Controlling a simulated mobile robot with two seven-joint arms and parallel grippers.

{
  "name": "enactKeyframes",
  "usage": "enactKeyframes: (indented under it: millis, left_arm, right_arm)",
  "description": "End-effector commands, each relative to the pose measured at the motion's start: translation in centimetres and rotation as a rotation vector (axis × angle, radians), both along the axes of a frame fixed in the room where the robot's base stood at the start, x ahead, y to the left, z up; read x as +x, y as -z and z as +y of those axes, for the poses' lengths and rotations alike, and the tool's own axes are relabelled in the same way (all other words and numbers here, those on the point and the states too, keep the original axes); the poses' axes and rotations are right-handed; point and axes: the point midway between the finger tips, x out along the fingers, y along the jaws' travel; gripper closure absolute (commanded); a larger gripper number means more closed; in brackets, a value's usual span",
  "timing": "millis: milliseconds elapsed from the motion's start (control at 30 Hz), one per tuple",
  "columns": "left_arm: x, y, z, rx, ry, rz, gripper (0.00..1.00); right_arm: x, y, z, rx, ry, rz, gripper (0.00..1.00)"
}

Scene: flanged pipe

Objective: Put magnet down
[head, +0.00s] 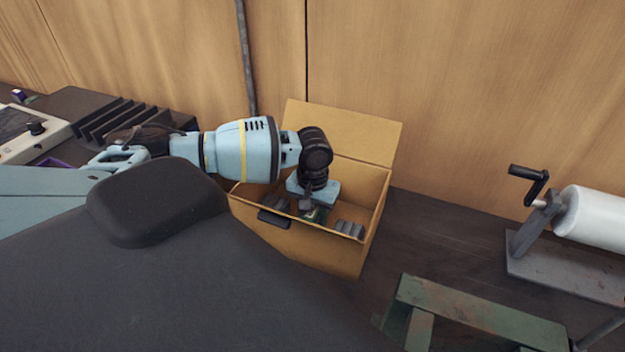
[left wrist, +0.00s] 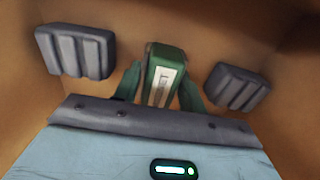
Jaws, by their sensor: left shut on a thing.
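The magnet (left wrist: 163,76) is a green block with a pale label, seen in the left wrist view just beyond my gripper's palm. In the head view a small dark green part of it (head: 316,215) shows under my left gripper (head: 314,205). My left gripper reaches down into an open yellow-brown box (head: 330,258) and is shut on the magnet. Whether the magnet touches the box floor I cannot tell. My right gripper is not in view.
Grey ribbed blocks (left wrist: 75,52) sit inside the box on either side of the magnet; one (head: 350,229) shows at the front wall. The box's lid (head: 345,133) stands open behind. A green metal frame (head: 480,312) and a white roll (head: 597,217) with a crank stand to the right.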

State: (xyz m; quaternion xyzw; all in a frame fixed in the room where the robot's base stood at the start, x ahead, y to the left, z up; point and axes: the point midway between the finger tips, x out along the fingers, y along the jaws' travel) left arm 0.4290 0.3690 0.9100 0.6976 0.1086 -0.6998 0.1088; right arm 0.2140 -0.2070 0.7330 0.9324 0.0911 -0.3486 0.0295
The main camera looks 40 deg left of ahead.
Motion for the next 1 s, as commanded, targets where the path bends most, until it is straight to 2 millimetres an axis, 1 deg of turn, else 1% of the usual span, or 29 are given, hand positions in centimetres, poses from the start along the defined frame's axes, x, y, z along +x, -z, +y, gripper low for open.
enactKeyframes:
  millis: [400,433,567,600,867,1000]
  left_arm:
    - [0.09,0.63,0.01,-0.001,0.000,-0.004,0.95]
    - [0.05,0.70,0.01,0.000,0.000,-0.003,0.57]
    - [0.05,0.68,0.01,0.000,0.000,-0.003,0.40]
    - [0.05,0.68,0.01,0.000,0.000,-0.003,0.37]
    - [0.06,0.61,0.02,0.000,0.000,-0.003,0.37]
    - [0.09,-0.22,0.00,-0.001,0.001,-0.004,0.37]
  right_arm:
    - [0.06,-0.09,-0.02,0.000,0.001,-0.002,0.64]
    - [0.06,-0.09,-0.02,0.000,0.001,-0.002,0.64]
    - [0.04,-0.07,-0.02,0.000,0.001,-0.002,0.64]
    - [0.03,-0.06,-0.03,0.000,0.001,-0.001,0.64]
    - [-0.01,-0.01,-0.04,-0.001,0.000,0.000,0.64]
    - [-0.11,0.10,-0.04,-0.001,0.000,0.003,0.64]
